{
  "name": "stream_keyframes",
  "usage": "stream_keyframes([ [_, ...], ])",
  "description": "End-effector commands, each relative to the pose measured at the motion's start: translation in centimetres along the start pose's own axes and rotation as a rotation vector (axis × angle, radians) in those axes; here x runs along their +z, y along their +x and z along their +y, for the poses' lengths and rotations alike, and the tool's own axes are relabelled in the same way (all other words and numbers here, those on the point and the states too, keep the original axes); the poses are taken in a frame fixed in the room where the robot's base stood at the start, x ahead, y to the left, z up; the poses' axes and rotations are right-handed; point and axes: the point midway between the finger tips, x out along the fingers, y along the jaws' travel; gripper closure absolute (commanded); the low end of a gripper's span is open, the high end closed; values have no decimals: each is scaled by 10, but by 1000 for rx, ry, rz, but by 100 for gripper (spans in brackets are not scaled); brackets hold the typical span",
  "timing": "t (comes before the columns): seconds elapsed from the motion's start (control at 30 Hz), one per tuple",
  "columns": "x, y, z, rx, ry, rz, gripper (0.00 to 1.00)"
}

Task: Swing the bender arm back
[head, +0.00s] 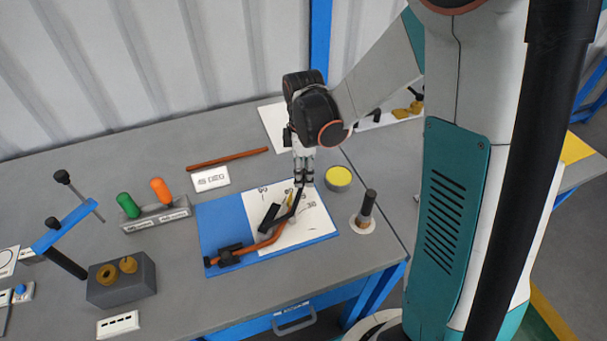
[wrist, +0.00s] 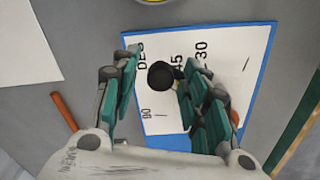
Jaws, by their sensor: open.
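The bender is a blue base plate (head: 220,222) with a white angle sheet (head: 318,222) printed with degree marks. An orange-brown tube (head: 262,245) lies across it, held by a black clamp (head: 230,254) at the lower left. The black bender arm (head: 296,205) slants up at the tube's right end, its upper end just under my gripper (head: 304,181). In the wrist view a round black knob (wrist: 160,75) shows between the open fingers of my gripper (wrist: 161,82), close to the right finger. Whether they touch is unclear. The fingers partly hide the sheet there.
A yellow-topped round tin (head: 339,177) and an upright black-handled tool (head: 367,205) stand right of the plate. A tube (head: 228,158) and a label card (head: 209,180) lie behind it. A rack with green and orange handles (head: 155,219) and a grey block (head: 121,284) stand left.

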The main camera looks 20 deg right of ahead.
Motion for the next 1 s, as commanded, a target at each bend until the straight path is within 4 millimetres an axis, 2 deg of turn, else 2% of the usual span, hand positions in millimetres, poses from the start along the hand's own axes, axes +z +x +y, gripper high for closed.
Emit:
stream_keyframes([
  [0.1,0,6,0,0,0,0,58],
  [0.37,0,6,0,0,0,0,58],
  [0.47,0,6,0,0,0,0,77],
  [0.57,0,6,0,0,0,0,99],
  [1.0,8,6,-6,0,53,0,100],
])
